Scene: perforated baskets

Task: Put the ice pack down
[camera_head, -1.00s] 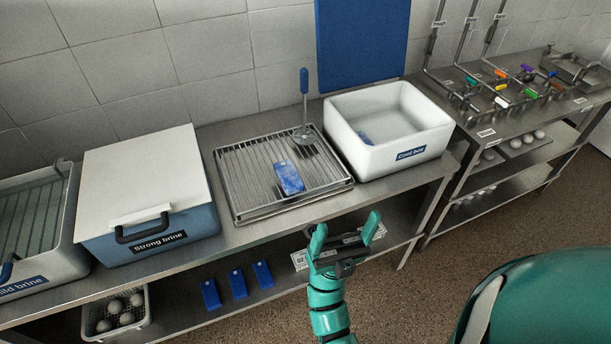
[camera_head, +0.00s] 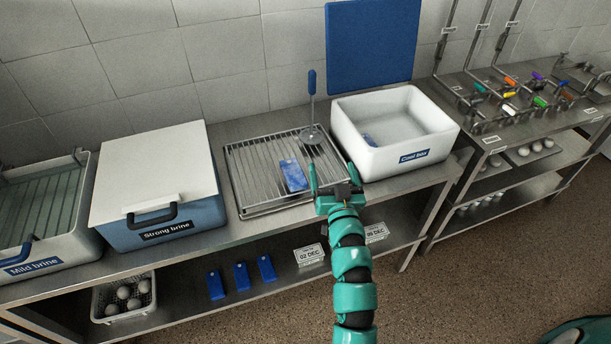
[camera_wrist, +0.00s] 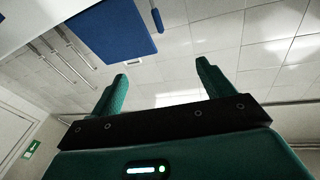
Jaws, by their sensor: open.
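A blue ice pack (camera_head: 293,175) lies flat on the wire rack of a metal drain tray (camera_head: 242,199). My gripper (camera_head: 333,176) is open and empty, in front of the tray's right side and the cool box's left corner in the head view. In the wrist view its two green fingers (camera_wrist: 160,85) stand wide apart with only the tiled wall beyond them.
A tool with a blue handle (camera_head: 312,84) stands on the tray's back right. Left are the lidded Strong brine box (camera_head: 185,210) and the Mild brine tub (camera_head: 70,262). The lower shelf holds blue packs (camera_head: 241,276), cards (camera_head: 310,254) and a basket (camera_head: 97,309) of white balls.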

